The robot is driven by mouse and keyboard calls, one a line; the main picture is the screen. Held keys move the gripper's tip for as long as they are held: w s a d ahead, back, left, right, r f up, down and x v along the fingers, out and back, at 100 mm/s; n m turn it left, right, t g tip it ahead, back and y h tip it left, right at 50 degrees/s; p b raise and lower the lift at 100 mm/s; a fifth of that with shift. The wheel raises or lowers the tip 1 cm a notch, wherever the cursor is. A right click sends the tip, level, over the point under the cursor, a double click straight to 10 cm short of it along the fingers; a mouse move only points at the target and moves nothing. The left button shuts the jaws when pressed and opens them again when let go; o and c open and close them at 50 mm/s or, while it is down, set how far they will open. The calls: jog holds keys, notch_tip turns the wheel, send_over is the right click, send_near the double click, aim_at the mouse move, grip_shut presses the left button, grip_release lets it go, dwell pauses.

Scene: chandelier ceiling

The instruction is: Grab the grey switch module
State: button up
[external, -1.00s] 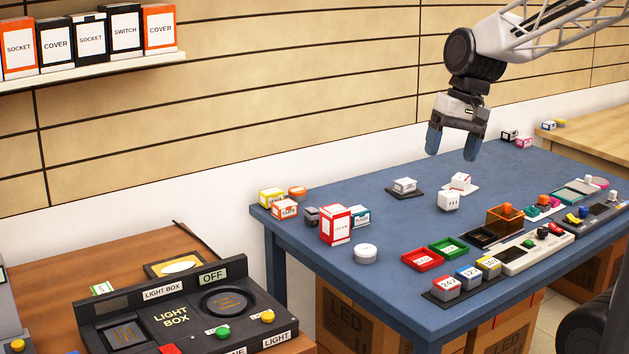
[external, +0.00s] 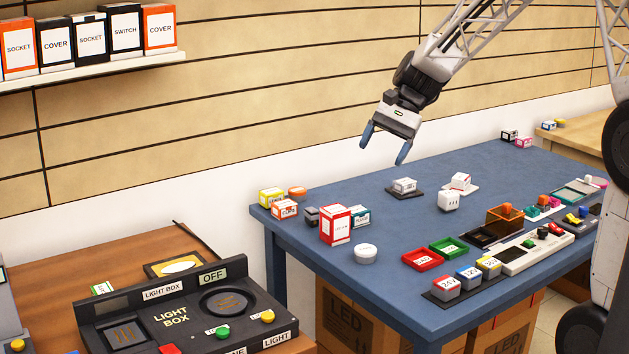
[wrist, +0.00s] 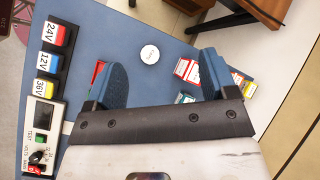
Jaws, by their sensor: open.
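A small grey-white module on a dark base plate (external: 404,186) sits toward the back of the blue table and may be the grey switch module; its markings are too small to read. A white module on a pale plate (external: 461,181) and a white cube with dark marks (external: 448,201) stand to its right. A dark grey block (external: 311,215) lies at the table's left end. My gripper (external: 385,145) is open and empty, tilted, above the table's back edge. In the wrist view my gripper (wrist: 163,72) shows spread blue fingers with nothing between them; neither pale module is clearly visible there.
A red-and-white box (external: 335,224) and a round white puck (external: 365,253) stand at the table's left. Red (external: 422,259) and green trays (external: 449,247), labelled voltage blocks (external: 467,277) and a long tester (external: 524,254) line the front. The middle back of the table is mostly clear.

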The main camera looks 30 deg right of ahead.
jog(key=w+d+f+m+y, duration=0.35)
jog(key=w+f, duration=0.45)
jog(key=w, duration=0.4)
jog(key=m+t+y, duration=0.2)
jog(key=m+y, duration=0.1)
jog(key=m, duration=0.3)
send_near(307, 212)
jog(key=shift+s+d+r+n+h, duration=0.25)
jog(key=shift+s+d+r, duration=0.25)
jog(key=shift+d+r, duration=0.2)
jog(key=shift+f, duration=0.1)
jog(key=shift+x, duration=3.35)
jog(key=shift+w, duration=0.15)
jog(key=shift+x, duration=2.6)
jog(key=shift+w+f, duration=0.1)
